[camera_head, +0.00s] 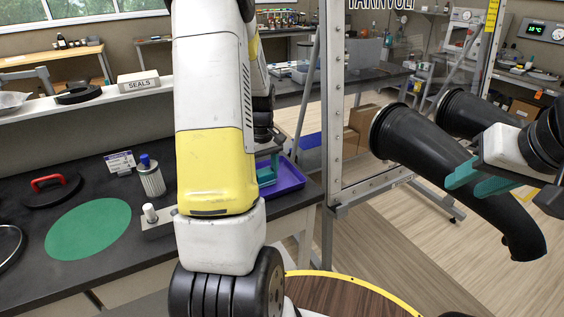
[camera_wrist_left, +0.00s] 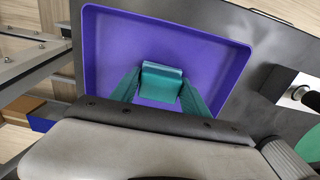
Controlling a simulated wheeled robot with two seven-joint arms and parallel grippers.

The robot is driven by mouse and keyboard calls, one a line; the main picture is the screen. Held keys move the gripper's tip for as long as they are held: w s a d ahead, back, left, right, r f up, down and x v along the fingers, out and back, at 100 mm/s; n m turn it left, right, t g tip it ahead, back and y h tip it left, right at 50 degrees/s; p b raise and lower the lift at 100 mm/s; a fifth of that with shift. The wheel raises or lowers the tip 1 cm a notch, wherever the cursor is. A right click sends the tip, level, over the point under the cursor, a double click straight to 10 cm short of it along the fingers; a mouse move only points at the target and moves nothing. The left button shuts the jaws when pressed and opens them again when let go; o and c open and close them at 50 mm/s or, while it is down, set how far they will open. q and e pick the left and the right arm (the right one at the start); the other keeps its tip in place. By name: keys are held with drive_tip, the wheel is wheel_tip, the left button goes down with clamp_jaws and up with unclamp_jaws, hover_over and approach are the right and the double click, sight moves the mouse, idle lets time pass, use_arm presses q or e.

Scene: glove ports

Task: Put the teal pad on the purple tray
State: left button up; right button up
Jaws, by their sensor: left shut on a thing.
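The purple tray (camera_head: 291,178) lies on the dark bench near its right end, partly hidden behind my left arm. In the left wrist view the tray (camera_wrist_left: 220,48) fills the upper middle. My left gripper (camera_wrist_left: 160,80) is over the tray, its two teal fingers shut on the teal pad (camera_wrist_left: 162,84), a small block. The pad is within the tray's outline; I cannot tell whether it touches the tray floor. In the head view the left gripper is mostly hidden by my arm. My right gripper (camera_head: 482,178) is at the far right, open and empty, beside a black glove.
Two black glove ports (camera_head: 425,140) stick out at the right by a metal frame (camera_head: 333,120). On the bench are a green round mat (camera_head: 88,228), a blue-capped filter (camera_head: 150,178), a black lid with red handle (camera_head: 50,188) and a grey block with a post (camera_head: 155,222).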

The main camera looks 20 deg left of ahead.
use_arm(q)
drive_tip(key=o, duration=1.7)
wheel_tip(320, 180, up, 8)
drive_tip(key=shift+f, duration=0.1)
drive_tip(key=s+d+r+m+t, duration=0.2)
drive_tip(key=s+d+r+m, duration=0.1)
drive_tip(key=s+d+r, duration=0.2)
drive_tip(key=s+d+r+m+t+h, duration=0.1)
drive_tip(key=s+d+r+m+t, duration=0.1)
drive_tip(key=s+d+r+m, duration=0.2)
drive_tip(key=s+d+r+m+t+h, duration=0.1)
drive_tip(key=s+d+r+m+t, duration=0.1)
drive_tip(key=s+d+r, duration=0.4)
drive_tip(key=shift+s+d+r+m, duration=0.1)
drive_tip(key=shift+s+d+m, duration=0.35)
drive_tip(key=shift+s, duration=0.25)
drive_tip(key=shift+s+d+m, duration=0.35)
drive_tip(key=shift+s+d, duration=0.05)
drive_tip(key=shift+s, duration=0.25)
